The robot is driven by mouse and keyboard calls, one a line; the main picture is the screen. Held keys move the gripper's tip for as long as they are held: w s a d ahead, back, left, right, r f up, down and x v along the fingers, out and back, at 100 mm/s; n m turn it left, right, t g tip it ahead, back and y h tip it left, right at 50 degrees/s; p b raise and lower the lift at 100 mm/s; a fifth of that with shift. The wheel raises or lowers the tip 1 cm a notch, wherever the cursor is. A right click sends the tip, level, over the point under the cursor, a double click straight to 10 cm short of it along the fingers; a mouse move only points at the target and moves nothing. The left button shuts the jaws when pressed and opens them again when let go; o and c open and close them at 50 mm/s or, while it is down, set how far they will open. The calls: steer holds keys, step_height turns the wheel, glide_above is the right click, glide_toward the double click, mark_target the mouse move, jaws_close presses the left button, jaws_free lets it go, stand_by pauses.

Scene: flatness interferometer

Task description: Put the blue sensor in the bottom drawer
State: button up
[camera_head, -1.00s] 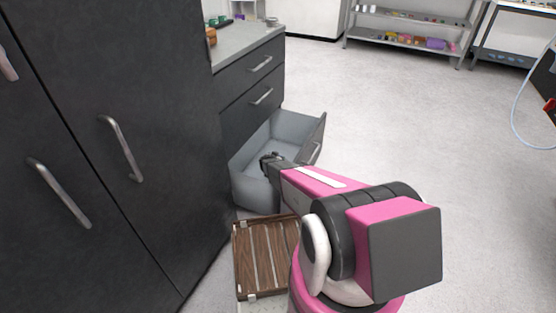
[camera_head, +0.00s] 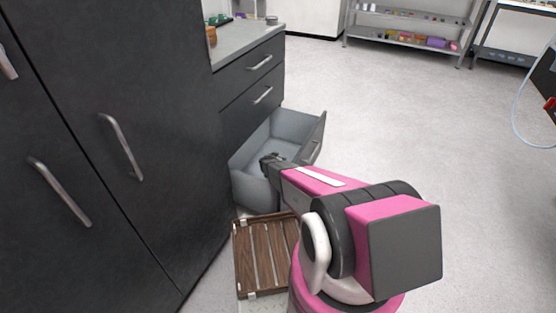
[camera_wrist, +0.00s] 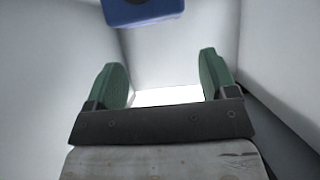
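The bottom drawer (camera_head: 250,187) is pulled open from the dark cabinet, with pale grey inner walls. My gripper (camera_head: 270,160) is over and partly inside the drawer in the head view. In the wrist view my gripper (camera_wrist: 162,85) has its two green fingers wide apart with nothing between them. The blue sensor (camera_wrist: 143,10) shows at the top edge of the wrist view, beyond the fingertips and apart from them, with pale drawer walls around it. Its upper part is cut off by the frame. I cannot make out the sensor in the head view.
Two shut drawers are above, under a grey countertop (camera_head: 245,45). Tall dark cabinet doors (camera_head: 90,150) stand at left. The floor (camera_head: 420,110) at right is clear.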

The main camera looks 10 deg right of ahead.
steer(key=shift+r, duration=0.65)
steer(key=v, duration=0.7)
steer(key=shift+s, duration=0.15)
steer(key=shift+a+r, duration=0.1)
steer(key=shift+a, duration=0.05)
stand_by(0.5)
